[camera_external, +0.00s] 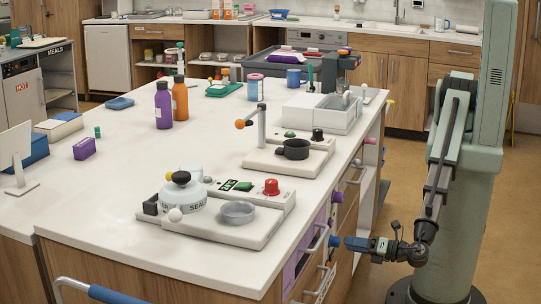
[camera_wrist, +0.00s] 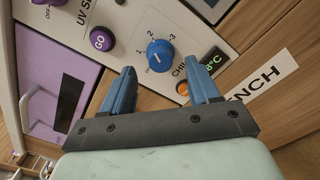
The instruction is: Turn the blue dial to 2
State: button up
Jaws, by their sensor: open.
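The blue dial (camera_wrist: 160,55) is on a pale panel on the front of the counter. Its round knob has a short white mark on its lower left part. Small printed numbers, with 2 and 3 readable, stand above it in the wrist view. In the external view my gripper (camera_external: 348,243) points at the panel, close to the dial.
A purple GO button (camera_wrist: 102,39) sits left of the dial, and an orange button (camera_wrist: 182,88) and a green display (camera_wrist: 212,62) lie to the right. A purple door (camera_wrist: 50,75) is at far left. Drawer handles (camera_external: 318,239) stick out nearby. The floor behind my gripper is clear.

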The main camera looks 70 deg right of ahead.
jog(key=s, duration=1)
jog(key=shift+w, duration=0.1)
dwell(0.4)
